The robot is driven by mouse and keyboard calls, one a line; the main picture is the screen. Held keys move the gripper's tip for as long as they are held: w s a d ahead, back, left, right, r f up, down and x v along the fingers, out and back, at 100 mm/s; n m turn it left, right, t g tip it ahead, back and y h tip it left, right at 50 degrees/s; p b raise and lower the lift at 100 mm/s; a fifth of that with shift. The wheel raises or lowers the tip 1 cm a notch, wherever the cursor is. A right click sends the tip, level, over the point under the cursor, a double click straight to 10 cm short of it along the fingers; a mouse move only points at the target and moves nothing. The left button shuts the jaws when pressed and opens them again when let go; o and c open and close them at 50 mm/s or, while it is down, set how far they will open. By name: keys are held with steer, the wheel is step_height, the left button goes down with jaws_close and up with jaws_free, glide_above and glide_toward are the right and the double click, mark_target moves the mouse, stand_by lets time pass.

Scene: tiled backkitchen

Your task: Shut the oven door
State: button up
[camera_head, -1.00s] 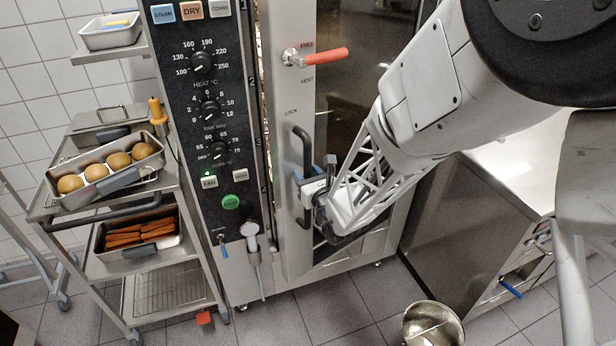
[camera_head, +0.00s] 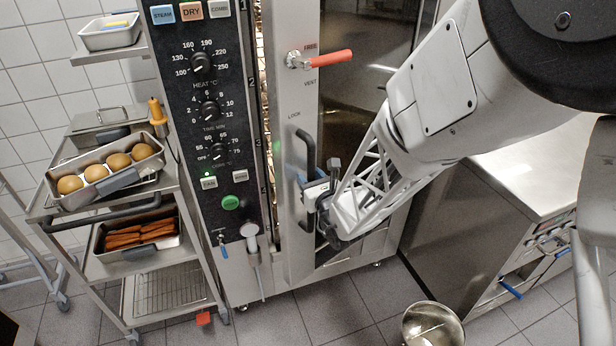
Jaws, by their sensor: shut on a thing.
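The oven door (camera_head: 295,240) stands slightly ajar. A narrow lit gap shows between its left edge and the oven's control panel (camera_head: 212,120). The door has a dark upright handle (camera_head: 308,150) and a red-gripped lever (camera_head: 325,60) higher up. My gripper (camera_head: 322,198) is at the lower part of the upright handle and is shut on it. The fingertips are partly hidden by the gripper's body and the handle.
A trolley (camera_head: 125,265) with a tray of round buns (camera_head: 97,170) and a tray of sausages (camera_head: 140,235) stands left of the oven. A steel counter (camera_head: 490,180) is at the right. A metal bowl (camera_head: 432,325) is on the floor in front.

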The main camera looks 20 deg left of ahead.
steer(key=v, duration=0.6)
steer(key=shift+s+d, duration=0.15)
stand_by(0.4)
steer(key=shift+o, duration=0.5)
steer(key=shift+s+d+f, duration=0.1)
steer(key=shift+s, duration=0.45)
steer(key=o, duration=0.8)
steer(key=shift+s+d, duration=0.2)
steer(key=shift+s, duration=0.95)
